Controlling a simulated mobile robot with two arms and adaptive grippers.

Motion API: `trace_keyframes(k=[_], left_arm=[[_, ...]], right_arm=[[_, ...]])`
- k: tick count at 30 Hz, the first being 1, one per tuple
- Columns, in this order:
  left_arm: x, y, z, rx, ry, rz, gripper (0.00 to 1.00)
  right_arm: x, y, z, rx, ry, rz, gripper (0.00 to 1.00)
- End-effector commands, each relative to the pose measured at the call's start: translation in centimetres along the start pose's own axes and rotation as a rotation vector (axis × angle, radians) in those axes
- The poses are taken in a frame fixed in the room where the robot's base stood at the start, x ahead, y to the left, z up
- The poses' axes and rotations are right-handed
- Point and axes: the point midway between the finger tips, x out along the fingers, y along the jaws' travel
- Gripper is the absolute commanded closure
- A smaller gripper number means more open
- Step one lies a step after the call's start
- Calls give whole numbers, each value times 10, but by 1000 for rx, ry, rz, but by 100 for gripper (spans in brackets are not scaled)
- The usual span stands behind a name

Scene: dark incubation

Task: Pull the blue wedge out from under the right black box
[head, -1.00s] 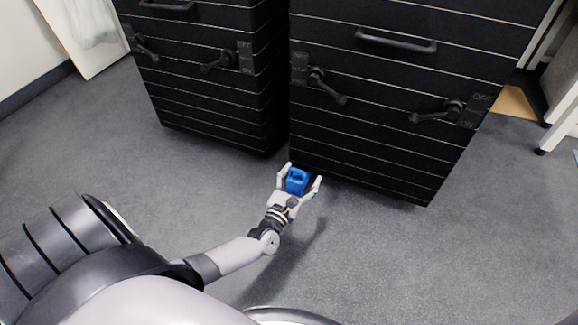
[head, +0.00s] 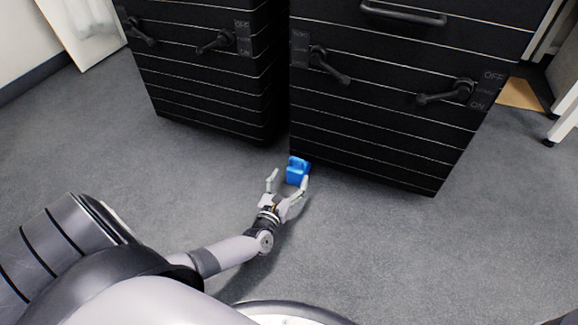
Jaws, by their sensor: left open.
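The blue wedge (head: 297,171) sits on the floor at the front left bottom corner of the right black box (head: 385,150). It has a handle-like loop on top. Whether part of it is under the box is hidden. My left gripper (head: 288,181) is open just in front of the wedge, low over the floor. One finger is to the left of the wedge, with a gap. The other finger is close to its right front side; I cannot tell whether it touches. My right gripper is not in view.
A left black box (head: 205,90) stands beside the right one, with a narrow dark gap between them. Both have handles and levers on their fronts. The grey carpet (head: 400,260) in front is clear. A white panel (head: 85,35) leans at the upper left.

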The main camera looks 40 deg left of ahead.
Motion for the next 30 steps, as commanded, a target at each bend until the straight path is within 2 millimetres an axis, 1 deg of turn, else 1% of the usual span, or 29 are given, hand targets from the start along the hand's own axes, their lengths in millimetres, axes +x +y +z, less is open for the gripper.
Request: trace_keyframes(k=[1,5,6,9,15,18,21,30], left_arm=[[0,0,-17,2,0,0,30],[1,0,-40,2,-1,0,30],[12,0,-34,0,-8,1,30],[32,0,-33,0,-6,1,30],[61,0,-33,1,-2,0,30],[70,0,-32,2,-2,0,30],[74,0,-31,2,0,0,30],[75,0,-30,1,0,0,30]], right_arm=[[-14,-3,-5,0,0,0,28],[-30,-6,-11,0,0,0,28],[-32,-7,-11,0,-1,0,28],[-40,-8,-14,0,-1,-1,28],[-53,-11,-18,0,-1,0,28],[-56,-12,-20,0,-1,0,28],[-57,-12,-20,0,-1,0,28],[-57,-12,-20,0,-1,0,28]])
